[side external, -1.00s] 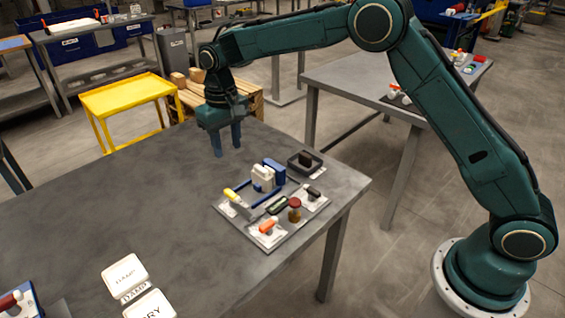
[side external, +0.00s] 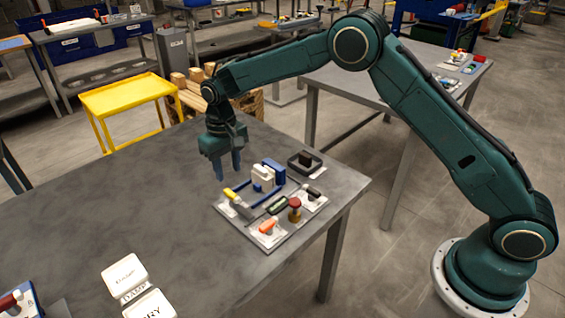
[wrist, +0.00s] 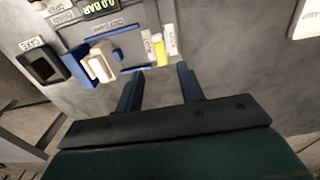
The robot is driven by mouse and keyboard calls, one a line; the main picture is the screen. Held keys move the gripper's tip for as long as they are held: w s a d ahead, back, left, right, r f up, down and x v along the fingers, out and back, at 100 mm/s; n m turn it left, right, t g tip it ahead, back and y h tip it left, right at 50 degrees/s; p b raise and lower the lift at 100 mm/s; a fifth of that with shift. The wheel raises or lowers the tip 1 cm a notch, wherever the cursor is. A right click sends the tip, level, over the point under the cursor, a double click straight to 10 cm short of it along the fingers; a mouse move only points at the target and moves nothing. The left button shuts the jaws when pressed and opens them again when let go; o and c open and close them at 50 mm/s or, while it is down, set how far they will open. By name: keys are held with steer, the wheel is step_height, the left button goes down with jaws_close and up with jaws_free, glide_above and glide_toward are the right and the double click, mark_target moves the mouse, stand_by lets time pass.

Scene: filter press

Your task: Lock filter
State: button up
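The filter press sits on a grey panel (side external: 285,232) on the table. Its white block (side external: 263,176) stands beside a blue block (side external: 275,170) between blue rails; the wrist view shows the white block (wrist: 102,62) too. A yellow-tipped lever (side external: 230,194) is at the panel's left; its yellow end (wrist: 159,50) shows between white labels in the wrist view. My gripper (side external: 228,174) is open and empty, fingers pointing down, above the table just behind and left of the lever. In the wrist view the fingers (wrist: 158,84) are apart, with the lever's yellow end beyond them.
The panel also carries an orange handle (side external: 268,227), a red-topped knob (side external: 295,208), a black handle (side external: 314,191) and a display reading 0.0 BAR (wrist: 100,6). A dark tray (side external: 305,162) stands behind. White cards (side external: 126,272) lie front left. The table's left half is mostly bare.

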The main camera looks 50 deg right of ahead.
mark_target(232, 193)
steer(key=shift+f, duration=3.95)
jaws_close()
